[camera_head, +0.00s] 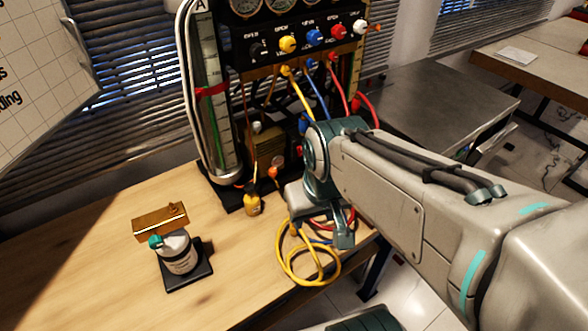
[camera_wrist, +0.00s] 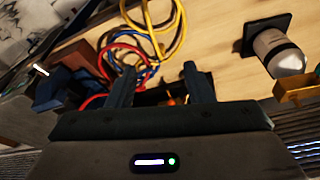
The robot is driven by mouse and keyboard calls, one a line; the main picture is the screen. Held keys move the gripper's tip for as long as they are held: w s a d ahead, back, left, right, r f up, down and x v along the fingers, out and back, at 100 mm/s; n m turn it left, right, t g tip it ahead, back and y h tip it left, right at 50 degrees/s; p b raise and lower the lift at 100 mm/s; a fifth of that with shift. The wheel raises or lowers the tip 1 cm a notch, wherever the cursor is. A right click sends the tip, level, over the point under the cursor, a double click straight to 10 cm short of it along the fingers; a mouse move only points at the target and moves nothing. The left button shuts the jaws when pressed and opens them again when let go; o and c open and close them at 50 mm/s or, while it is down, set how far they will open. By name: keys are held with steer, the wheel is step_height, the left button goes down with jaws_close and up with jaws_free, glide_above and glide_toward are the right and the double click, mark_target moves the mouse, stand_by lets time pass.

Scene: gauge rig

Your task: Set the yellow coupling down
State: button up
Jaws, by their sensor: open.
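My gripper (camera_wrist: 159,70) is open, its two fingers apart in the wrist view. In the head view my gripper (camera_head: 325,232) is low over the table's right edge, partly hidden by my arm. A yellow hose (camera_head: 300,281) lies in loose coils on the table just below it. The hose also shows beyond the fingers in the wrist view (camera_wrist: 181,32). A small orange-yellow end piece (camera_head: 294,231) shows by the coils, perhaps the yellow coupling; I cannot tell for sure. No coupling is clearly visible between the fingers.
The gauge rig (camera_head: 308,57) with coloured knobs stands behind my gripper. Red and blue hoses (camera_head: 322,222) lie beside the yellow one. A white bottle (camera_head: 178,254) on a black base and a wooden block (camera_head: 160,221) are at left. The front-left tabletop is clear.

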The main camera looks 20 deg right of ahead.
steer(key=w+f+m+g+b, duration=0.2)
steer(key=w+f+m+b, duration=0.25)
steer(key=w+m, duration=0.25)
steer(key=m+g+y+b, duration=0.1)
steer(key=m+b, duration=0.4)
steer(key=m, duration=0.4)
glide_toward(294, 228)
steer(key=shift+m, duration=0.3)
steer(key=f, duration=0.2)
steer(key=w+f, duration=0.1)
steer(key=f+b, duration=0.1)
steer(key=f, duration=0.1)
steer(key=shift+w+d+f, duration=0.25)
steer(key=shift+f, duration=0.05)
steer(key=shift+s+a+f, duration=0.1)
steer(key=shift+a+f, duration=0.05)
steer(key=shift+f, duration=0.75)
steer(key=shift+s+a+f, duration=0.1)
steer(key=shift+a+f, duration=0.05)
steer(key=shift+f, duration=0.7)
steer(key=shift+s+a+f, duration=0.1)
steer(key=shift+a+f, duration=0.1)
steer(key=shift+f, duration=0.7)
jaws_close()
